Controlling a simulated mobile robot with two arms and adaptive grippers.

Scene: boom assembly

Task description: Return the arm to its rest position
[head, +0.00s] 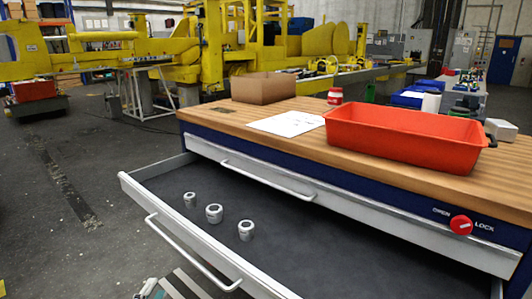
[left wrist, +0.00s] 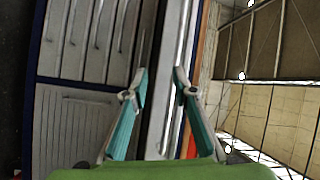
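My left gripper (left wrist: 160,76) is open and empty in the left wrist view, its two teal-padded fingers well apart. Behind its fingers are the cabinet's grey drawer fronts (left wrist: 75,125), turned on their side in this view. In the head view only a small part of my left gripper (head: 152,290) shows at the bottom edge, in front of the open drawer and below its handle (head: 190,252). No contact with the drawer can be seen. My right gripper is in neither view.
The open drawer (head: 310,245) holds three small white-and-grey cylinders (head: 214,213). On the wooden worktop (head: 225,118) are a red tray (head: 400,138), a cardboard box (head: 264,87), paper (head: 288,123) and a red-and-white container (head: 335,96). The floor at left (head: 60,240) is largely clear.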

